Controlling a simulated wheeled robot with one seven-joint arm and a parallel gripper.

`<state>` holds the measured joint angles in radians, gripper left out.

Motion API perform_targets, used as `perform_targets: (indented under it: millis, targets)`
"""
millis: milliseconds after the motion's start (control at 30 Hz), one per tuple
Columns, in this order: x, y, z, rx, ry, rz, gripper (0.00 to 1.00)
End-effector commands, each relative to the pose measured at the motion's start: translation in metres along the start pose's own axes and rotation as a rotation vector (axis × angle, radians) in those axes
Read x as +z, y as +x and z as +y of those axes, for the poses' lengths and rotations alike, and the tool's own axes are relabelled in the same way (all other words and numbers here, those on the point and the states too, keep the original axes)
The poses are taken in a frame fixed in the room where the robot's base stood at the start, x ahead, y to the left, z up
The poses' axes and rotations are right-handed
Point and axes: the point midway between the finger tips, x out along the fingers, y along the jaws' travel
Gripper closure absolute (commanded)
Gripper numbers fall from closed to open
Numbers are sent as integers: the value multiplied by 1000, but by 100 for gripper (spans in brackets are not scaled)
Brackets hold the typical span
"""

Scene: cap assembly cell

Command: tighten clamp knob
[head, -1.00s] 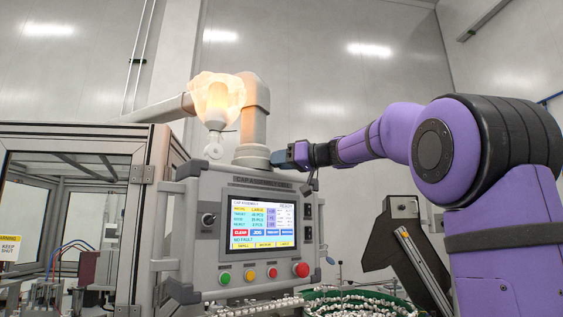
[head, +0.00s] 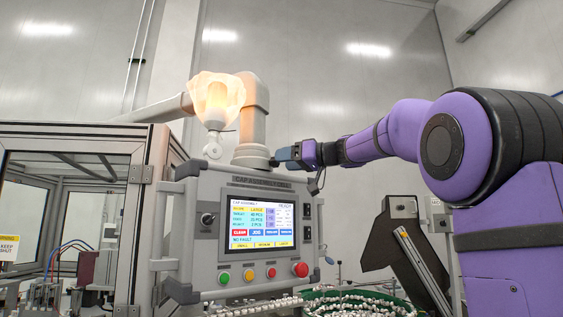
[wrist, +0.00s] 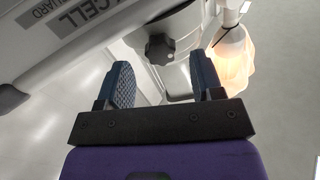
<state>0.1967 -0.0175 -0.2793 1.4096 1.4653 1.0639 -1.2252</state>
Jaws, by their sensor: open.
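The clamp knob (wrist: 160,47) is a small dark lobed knob on the side of a pale grey round collar in the wrist view. My gripper (wrist: 164,72) has its two blue, ribbed fingers apart, and nothing is between them. The knob appears just beyond the fingertips, roughly midway between them. In the head view, my gripper (head: 284,155) is at the right side of the collar (head: 251,156) on top of the control panel. The knob is hard to make out there beside the fingertips.
The control panel (head: 232,183) with its lit screen (head: 258,226) is just below my gripper. A framed enclosure (head: 158,200) stands at left. A green bin of small parts (head: 360,304) lies below.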

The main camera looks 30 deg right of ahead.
Motion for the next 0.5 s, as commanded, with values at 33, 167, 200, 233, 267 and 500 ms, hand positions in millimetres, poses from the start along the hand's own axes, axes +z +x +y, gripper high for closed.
perform_targets:
  millis: [33,167,200,233,267,500]
  targets:
    - [-1,-10,0,1,-1,2,40]
    - [-1,-36,0,2,-1,2,40]
    - [-1,-43,0,2,-1,2,40]
    - [0,-48,0,1,-1,1,40]
    - [0,-53,0,1,0,1,40]
    - [0,-80,0,0,0,0,40]
